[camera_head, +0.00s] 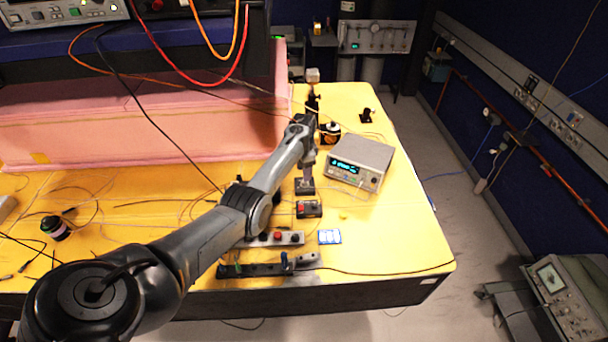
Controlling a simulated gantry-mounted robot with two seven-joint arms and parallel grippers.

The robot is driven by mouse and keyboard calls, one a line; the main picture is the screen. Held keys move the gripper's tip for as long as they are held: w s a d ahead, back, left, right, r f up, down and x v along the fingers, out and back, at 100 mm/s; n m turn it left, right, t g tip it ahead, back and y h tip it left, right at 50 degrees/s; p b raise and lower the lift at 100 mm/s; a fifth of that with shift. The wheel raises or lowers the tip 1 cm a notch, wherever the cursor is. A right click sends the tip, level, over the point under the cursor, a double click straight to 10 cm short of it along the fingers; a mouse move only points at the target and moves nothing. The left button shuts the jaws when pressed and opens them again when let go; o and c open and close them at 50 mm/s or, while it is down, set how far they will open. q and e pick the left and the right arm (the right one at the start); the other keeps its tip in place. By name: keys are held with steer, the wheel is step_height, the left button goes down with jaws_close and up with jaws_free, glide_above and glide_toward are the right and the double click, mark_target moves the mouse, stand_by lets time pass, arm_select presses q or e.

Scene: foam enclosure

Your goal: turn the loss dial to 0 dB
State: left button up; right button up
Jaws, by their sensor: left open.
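No dial marked for loss can be read at this size, so I cannot tell which part is the loss dial. A grey bench instrument (359,163) with a lit blue-green display and small front controls sits on the right part of the yellow table. My left arm reaches across the table from the lower left. My right gripper is not in view.
A small box with a red button (309,208), a strip with buttons (275,238) and a long dark bar (268,268) lie near the front edge. A round dark item (330,132) stands behind the instrument. Pink foam (150,120) walls the back left. Loose cables cross the yellow table (400,240).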

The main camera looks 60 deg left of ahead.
arm_select(q)
step_height(320, 180, up, 6)
stand_by(0.4)
stand_by(0.3)
